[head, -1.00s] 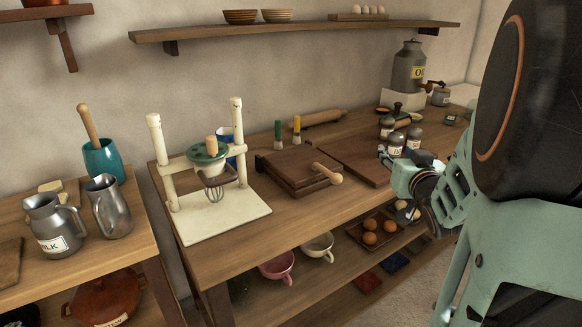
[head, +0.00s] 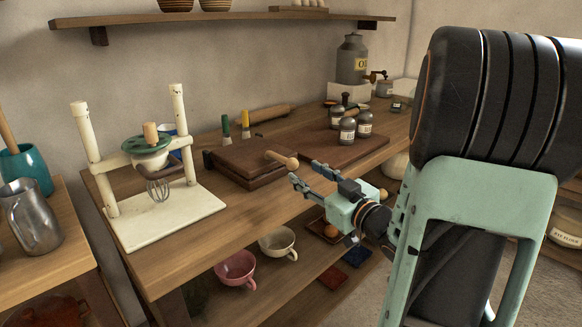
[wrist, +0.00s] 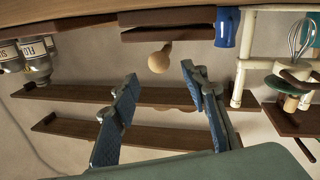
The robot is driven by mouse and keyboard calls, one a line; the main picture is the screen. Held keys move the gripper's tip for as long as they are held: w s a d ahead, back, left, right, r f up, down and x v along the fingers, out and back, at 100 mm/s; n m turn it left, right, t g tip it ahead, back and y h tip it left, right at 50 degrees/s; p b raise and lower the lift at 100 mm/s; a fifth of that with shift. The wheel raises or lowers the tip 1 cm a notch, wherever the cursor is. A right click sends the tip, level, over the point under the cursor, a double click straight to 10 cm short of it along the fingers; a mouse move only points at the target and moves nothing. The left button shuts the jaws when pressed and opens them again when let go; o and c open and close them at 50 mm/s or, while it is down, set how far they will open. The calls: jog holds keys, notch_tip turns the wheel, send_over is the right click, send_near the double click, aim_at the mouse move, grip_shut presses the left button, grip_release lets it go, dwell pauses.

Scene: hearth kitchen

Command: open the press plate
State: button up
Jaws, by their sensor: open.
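The press is a dark brown wooden block of two stacked slabs (head: 246,163) on the worktop, its upper plate lying flat on the lower one. A pale wooden handle with a round knob (head: 284,160) sticks out from its front right side. My gripper (head: 304,174) is open and empty, in front of and to the right of the knob, apart from it. In the wrist view, which is upside down, the knob (wrist: 160,59) shows beyond and between the two blue-padded fingers (wrist: 158,76), below the press edge (wrist: 172,20).
A cream stand with a whisk (head: 157,187) stands left of the press. Several labelled jars (head: 347,130) stand on a board at right. Cups (head: 236,269) sit on the lower shelf.

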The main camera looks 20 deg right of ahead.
aim_at(296, 166)
jog(key=w, duration=0.5)
jog(key=w+a+b, duration=0.1)
jog(key=w, duration=0.1)
jog(key=shift+w, duration=0.2)
jog(key=shift+c, duration=0.6)
grip_shut()
